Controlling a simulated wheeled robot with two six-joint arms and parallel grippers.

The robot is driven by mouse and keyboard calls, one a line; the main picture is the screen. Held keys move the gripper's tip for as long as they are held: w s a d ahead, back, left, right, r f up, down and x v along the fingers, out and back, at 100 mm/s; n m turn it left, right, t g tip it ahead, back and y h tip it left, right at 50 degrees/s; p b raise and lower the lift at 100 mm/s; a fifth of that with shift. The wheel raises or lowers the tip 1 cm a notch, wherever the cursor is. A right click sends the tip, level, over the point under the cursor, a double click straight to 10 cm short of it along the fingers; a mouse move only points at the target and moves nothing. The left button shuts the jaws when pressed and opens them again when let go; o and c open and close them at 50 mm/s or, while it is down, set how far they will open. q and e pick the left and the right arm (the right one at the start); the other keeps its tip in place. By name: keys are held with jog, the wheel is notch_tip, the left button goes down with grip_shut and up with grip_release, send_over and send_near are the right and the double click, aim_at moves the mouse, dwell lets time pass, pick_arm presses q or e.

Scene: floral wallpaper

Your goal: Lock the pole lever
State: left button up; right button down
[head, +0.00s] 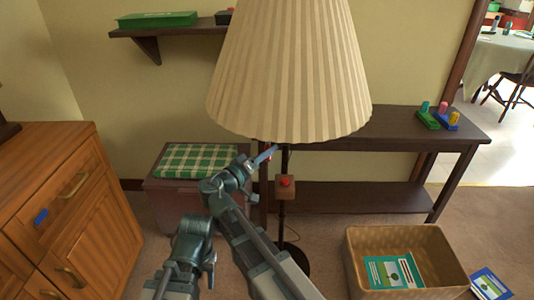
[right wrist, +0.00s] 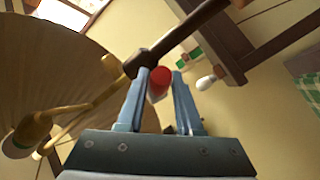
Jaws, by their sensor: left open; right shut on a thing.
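The floor lamp has a cream pleated shade (head: 290,70) and a dark pole (head: 281,222). A small wooden block with a red knob (head: 285,182) sits on the pole. My right gripper (head: 265,155) is beside the pole, just below the shade. My left gripper (head: 188,272) is low on the left, open and away from the lamp.
A wooden cabinet (head: 75,195) stands at the left. A bench with a green plaid cushion (head: 195,158) and a dark console table (head: 400,128) are behind the lamp. A wicker basket (head: 440,262) stands on the floor at right. A wall shelf (head: 170,31) holds a green box.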

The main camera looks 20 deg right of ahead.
jog(key=shift+f, duration=0.1)
jog(key=shift+f+b, duration=0.15)
jog(key=shift+b, duration=0.25)
jog(key=w+f+m+g+h+b, duration=0.1)
jog(key=w+m+h+b, duration=0.1)
jog(key=m+h+b, duration=0.3)
jog(key=w+d+f+m+g+h+b, duration=0.1)
jog(key=w+m+g+h+b, duration=0.1)
jog(key=m+h+b, duration=0.4)
jog(key=shift+w+d+f+m+g+b, duration=0.25)
jog(key=shift+w+m+b, duration=0.9)
jog(key=shift+b, duration=2.1)
jog(key=shift+s+m+g, duration=0.35)
jog(key=shift+s+m, duration=0.05)
jog(key=shift+m, duration=0.15)
jog(key=c, duration=0.6)
grip_release()
jog(key=shift+d, duration=0.15)
jog(key=shift+h, duration=0.3)
jog(key=shift+s, duration=0.1)
